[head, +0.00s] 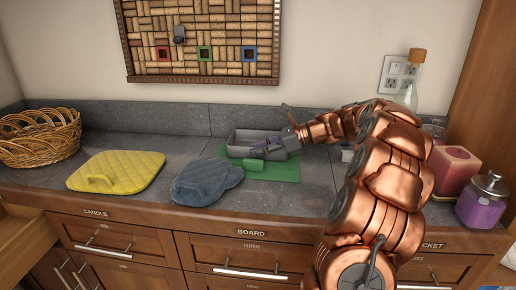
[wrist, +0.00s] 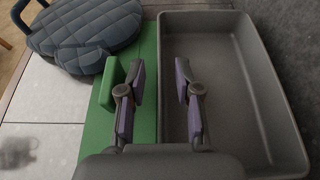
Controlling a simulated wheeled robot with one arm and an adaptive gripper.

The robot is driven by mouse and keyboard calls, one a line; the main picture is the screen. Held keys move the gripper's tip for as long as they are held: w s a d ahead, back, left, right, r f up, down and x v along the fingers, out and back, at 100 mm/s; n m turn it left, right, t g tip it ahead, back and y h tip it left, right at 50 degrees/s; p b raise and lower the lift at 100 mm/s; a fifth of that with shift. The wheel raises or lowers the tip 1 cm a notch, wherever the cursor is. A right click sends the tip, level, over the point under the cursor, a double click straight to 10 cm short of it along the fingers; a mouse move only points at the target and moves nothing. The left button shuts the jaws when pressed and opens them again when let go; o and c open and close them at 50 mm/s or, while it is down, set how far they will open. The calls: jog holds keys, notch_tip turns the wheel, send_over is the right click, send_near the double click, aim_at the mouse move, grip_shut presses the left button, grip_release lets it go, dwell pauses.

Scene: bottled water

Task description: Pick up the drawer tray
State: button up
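The drawer tray (head: 236,150) is a grey, empty, rectangular tray on the counter, behind a green board. In the wrist view the tray (wrist: 222,50) fills the right half. My gripper (head: 266,147) is over the tray's front side in the head view and hides part of it. In the wrist view my gripper (wrist: 159,82) is open, with a gap between its purple-padded fingers. The tray's near wall lines up with this gap; one finger is over the green board and the other over the tray's inside. I cannot tell how deep the fingers reach.
The green board (head: 272,171) lies beside the tray. A blue quilted mitt (head: 205,182) and a yellow one (head: 118,172) lie to the left, with a wicker basket (head: 38,140) beyond. A red candle (head: 453,170) and purple jar (head: 484,202) stand at right.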

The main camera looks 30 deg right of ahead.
grip_shut()
dwell(0.5)
